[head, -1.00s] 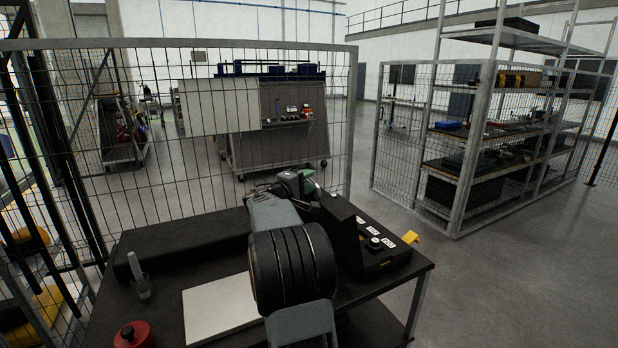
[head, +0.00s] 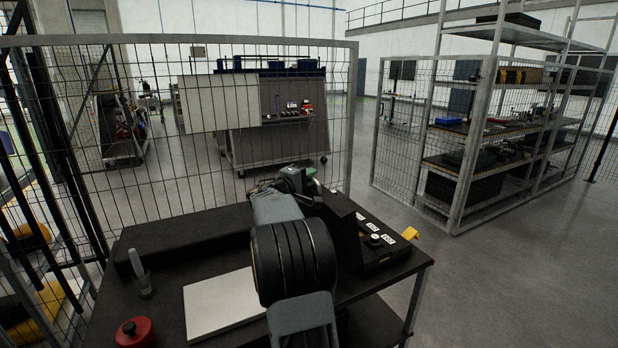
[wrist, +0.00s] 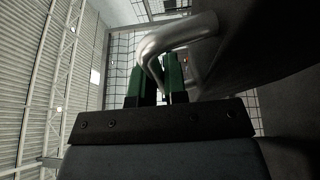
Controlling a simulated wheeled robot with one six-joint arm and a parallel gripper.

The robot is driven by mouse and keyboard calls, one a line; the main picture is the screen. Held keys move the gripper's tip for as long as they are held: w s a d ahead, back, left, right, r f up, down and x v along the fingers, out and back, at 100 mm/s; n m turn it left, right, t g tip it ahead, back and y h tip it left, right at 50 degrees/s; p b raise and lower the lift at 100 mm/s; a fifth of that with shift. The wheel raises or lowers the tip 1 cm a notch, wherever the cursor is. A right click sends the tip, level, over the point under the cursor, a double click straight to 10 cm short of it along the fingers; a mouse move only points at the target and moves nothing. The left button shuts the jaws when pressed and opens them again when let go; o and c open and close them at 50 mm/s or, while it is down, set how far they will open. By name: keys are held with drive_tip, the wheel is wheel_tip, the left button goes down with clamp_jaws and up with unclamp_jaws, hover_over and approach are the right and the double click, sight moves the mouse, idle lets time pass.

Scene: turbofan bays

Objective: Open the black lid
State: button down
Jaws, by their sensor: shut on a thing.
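The black lid (head: 343,232) stands steeply raised at the left of a black case (head: 388,254) on the dark table, partly hidden by my arm. Its dark surface fills the right of the wrist view (wrist: 265,50). A bent metal handle (wrist: 178,38) sticks out from it. My gripper (head: 308,178) is at the lid's upper end. In the wrist view its green fingers (wrist: 160,72) are shut on the handle. The exact contact is partly hidden by the handle's bend.
A white sheet (head: 222,303), a red round container (head: 135,331) and a clear beaker (head: 143,280) are on the table's left. A mesh fence (head: 200,120) stands behind. Open floor lies right.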

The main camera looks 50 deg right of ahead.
drive_tip(key=d, duration=0.1)
drive_tip(key=s+d+y+p, duration=0.1)
drive_tip(key=d, duration=0.1)
drive_tip(key=s+d+r+y, duration=0.1)
drive_tip(key=shift+d+r+m+p, duration=0.1)
drive_tip(key=shift+d+m+p, duration=0.15)
drive_tip(key=shift+m+p, duration=0.15)
drive_tip(key=c, duration=1.2)
unclamp_jaws()
drive_tip(key=shift+a, duration=0.1)
drive_tip(key=a+b, duration=0.1)
drive_tip(key=a, duration=0.3)
drive_tip(key=a+r+b, duration=0.1)
drive_tip(key=a, duration=0.4)
drive_tip(key=a+r+b, duration=0.1)
drive_tip(key=a, duration=0.3)
drive_tip(key=shift+a+b, duration=0.25)
drive_tip(key=shift+b, duration=0.15)
